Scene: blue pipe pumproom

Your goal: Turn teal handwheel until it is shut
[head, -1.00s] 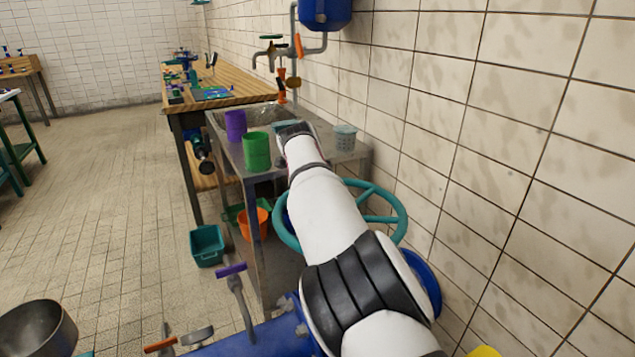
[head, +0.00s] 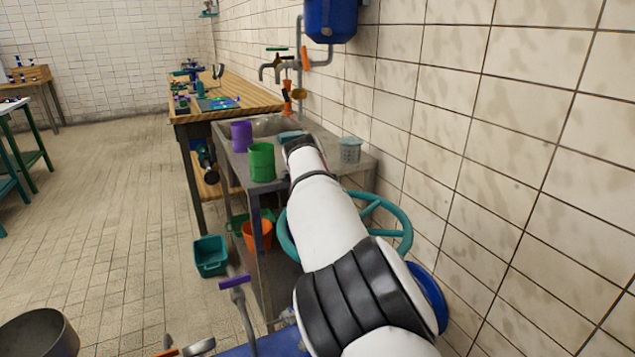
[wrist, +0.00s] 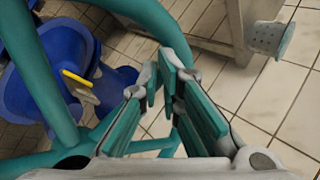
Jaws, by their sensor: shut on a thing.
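The teal handwheel (head: 407,222) is beside the tiled wall in the head view, partly hidden behind my white arm. In the wrist view its thick teal rim (wrist: 45,85) curves down the left side, with a blue pipe body behind it. My gripper (wrist: 167,85) shows in the wrist view with teal-padded fingers close together. It is shut on a teal bar of the handwheel low between the fingers; the contact is mostly hidden. In the head view my arm hides the gripper.
A metal sink table (head: 222,150) stands beyond the wheel, with a purple cup (head: 241,136), a green cup (head: 262,162) and a grey perforated cup (head: 350,150). A teal bin (head: 210,256) is on the floor.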

